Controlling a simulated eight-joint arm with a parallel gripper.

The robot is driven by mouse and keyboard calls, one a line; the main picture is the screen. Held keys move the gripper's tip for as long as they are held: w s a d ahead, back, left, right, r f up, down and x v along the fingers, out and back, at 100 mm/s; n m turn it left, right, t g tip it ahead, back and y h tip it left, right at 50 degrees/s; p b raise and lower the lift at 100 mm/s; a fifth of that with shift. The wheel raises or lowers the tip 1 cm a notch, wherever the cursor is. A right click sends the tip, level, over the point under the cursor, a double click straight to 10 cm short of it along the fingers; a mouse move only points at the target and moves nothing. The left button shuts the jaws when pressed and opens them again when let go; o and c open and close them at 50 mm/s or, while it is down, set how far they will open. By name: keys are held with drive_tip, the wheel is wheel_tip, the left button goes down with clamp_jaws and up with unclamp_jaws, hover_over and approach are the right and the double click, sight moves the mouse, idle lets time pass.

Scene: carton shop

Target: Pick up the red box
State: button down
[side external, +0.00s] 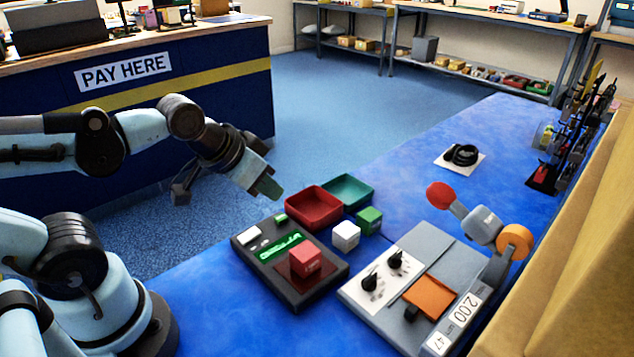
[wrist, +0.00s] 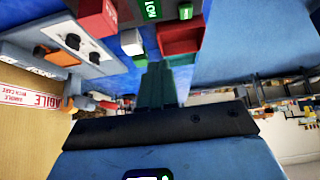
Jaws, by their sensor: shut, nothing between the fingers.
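The red box (side external: 305,261), a small cube, sits on the dark red plate of a black device (side external: 276,252) with a lit green display. It also shows at the top of the wrist view (wrist: 97,18), partly cut off by the frame edge. My gripper (side external: 266,188) is above and to the left of the device in the side view, apart from the red box and pointing down to the right. Its greenish fingers (wrist: 157,85) are together in the wrist view, with nothing between them.
Behind the device stand an open red tray (side external: 313,207), a teal tray (side external: 346,190), a white cube (side external: 346,235) and a green cube (side external: 369,220). A grey control panel (side external: 415,285) with knobs and a jointed lever stands to the right.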

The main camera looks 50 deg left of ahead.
idle(0.4)
drive_tip(key=c, duration=0.6)
unclamp_jaws()
drive_tip(key=shift+o, duration=0.2)
drive_tip(key=r+g, duration=0.2)
drive_tip(key=g, duration=0.5)
hover_over(305, 250)
drive_tip(key=shift+s+a+f, duration=0.1)
drive_tip(key=shift+f, duration=1.7)
drive_tip(key=shift+a+f, duration=0.1)
drive_tip(key=shift+f, duration=1.65)
drive_tip(key=shift+d+f, duration=0.15)
drive_tip(key=shift+f, duration=0.8)
drive_tip(key=shift+d+f, duration=0.15)
drive_tip(key=shift+f, duration=1.55)
